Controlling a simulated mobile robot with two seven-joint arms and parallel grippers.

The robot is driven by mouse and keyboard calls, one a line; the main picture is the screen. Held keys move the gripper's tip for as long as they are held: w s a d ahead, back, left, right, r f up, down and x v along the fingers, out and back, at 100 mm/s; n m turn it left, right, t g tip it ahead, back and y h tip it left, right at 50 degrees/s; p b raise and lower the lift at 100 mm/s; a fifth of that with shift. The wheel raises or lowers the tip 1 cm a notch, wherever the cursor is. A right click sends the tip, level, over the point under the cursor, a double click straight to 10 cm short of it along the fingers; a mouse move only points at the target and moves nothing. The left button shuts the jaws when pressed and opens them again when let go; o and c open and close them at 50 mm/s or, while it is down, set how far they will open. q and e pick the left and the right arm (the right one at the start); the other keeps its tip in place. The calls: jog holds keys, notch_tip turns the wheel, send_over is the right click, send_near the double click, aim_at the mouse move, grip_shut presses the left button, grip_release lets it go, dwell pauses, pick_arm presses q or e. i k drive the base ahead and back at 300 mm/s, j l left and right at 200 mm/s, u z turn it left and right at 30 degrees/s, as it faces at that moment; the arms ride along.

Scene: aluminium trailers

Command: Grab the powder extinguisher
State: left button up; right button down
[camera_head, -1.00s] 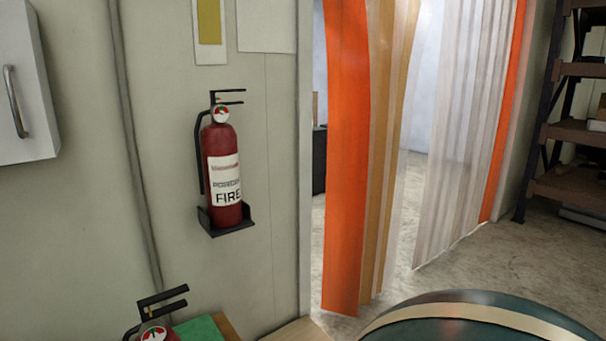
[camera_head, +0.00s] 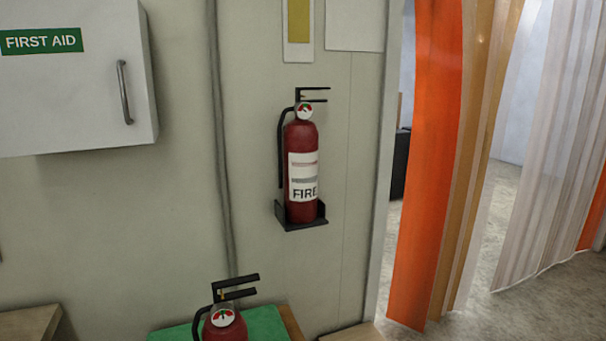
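A red fire extinguisher (camera_head: 302,165) with a white label, round gauge, black handle and hose hangs upright on the wall in a black bracket (camera_head: 303,222). Its label reads FIRE; the smaller print is not legible. A second red extinguisher (camera_head: 226,325) stands at the bottom of the view, with only its handle, gauge and upper body showing. I cannot tell which one is the powder type. Neither of my grippers is in view.
A white FIRST AID cabinet (camera_head: 75,80) hangs at the upper left. A green surface (camera_head: 262,325) lies behind the lower extinguisher. A wooden edge (camera_head: 30,322) shows at the lower left. Orange and clear strip curtains (camera_head: 428,165) hang in a doorway at the right, with concrete floor beyond.

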aim_at(300, 135)
jog(key=i+l+u, duration=0.15)
jog(key=u, duration=0.25)
jog(key=l+u, duration=0.35)
jog(key=i+l+u, duration=0.15)
jog(key=l, duration=0.15)
jog(key=i+l+u, duration=0.1)
jog(key=l, duration=0.25)
jog(key=i+l+u, duration=0.15)
jog(key=l, duration=0.15)
jog(key=i+l+u, duration=0.1)
jog(key=l, duration=1)
jog(key=i+l+u, duration=0.1)
jog(key=l, duration=1)
